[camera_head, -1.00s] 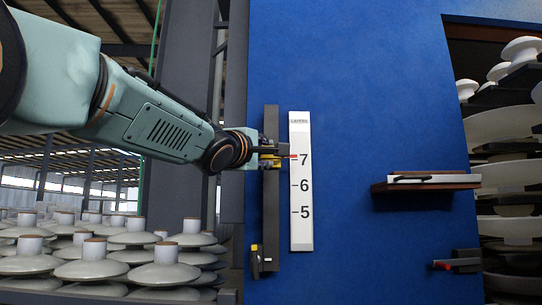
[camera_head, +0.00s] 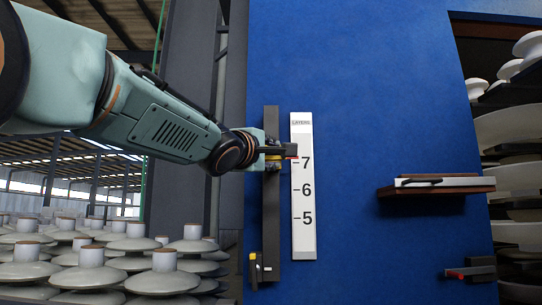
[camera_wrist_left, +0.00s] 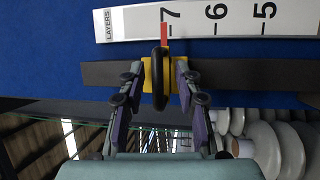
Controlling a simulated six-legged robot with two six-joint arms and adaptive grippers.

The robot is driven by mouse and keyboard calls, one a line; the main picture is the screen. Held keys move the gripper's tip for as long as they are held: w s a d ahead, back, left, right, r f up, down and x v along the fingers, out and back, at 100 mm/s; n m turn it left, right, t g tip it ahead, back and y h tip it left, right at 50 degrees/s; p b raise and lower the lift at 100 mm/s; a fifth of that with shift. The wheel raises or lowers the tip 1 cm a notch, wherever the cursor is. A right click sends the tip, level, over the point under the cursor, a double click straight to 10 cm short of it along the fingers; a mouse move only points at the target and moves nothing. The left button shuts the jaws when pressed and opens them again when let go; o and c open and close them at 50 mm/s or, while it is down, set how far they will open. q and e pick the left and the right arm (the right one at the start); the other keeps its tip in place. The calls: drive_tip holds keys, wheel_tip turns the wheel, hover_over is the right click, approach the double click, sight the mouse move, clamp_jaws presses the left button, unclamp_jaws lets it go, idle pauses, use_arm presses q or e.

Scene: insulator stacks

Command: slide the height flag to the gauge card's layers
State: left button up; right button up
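The height flag has a yellow block (camera_wrist_left: 147,75) with a dark knob and a red pointer (camera_head: 291,158). It sits near the top of a dark vertical rail (camera_head: 271,220). The white gauge card (camera_head: 303,240), headed LAYERS, stands to the rail's right with marks 7, 6 and 5. The red pointer is at the 7, about level with its tick or slightly above it. My left gripper (camera_wrist_left: 160,68) has its fingertips against both sides of the yellow block, with gaps beside the knob. The head view partly hides this grip. My right gripper is not in view.
A small yellow-tipped dark fitting (camera_head: 255,268) is at the rail's foot. A brown ledge (camera_head: 435,190) with a white bar juts from the blue panel (camera_head: 370,90). A red-tipped dark fitting (camera_head: 470,272) is lower right. Insulator stacks (camera_head: 85,270) stand lower left and at right.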

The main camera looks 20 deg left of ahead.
use_arm(q)
drive_tip(key=shift+a, duration=0.15)
drive_tip(key=shift+w+f, duration=0.15)
drive_tip(key=shift+w, duration=0.05)
drive_tip(key=c, duration=0.3)
drive_tip(key=shift+s, duration=0.15)
clamp_jaws()
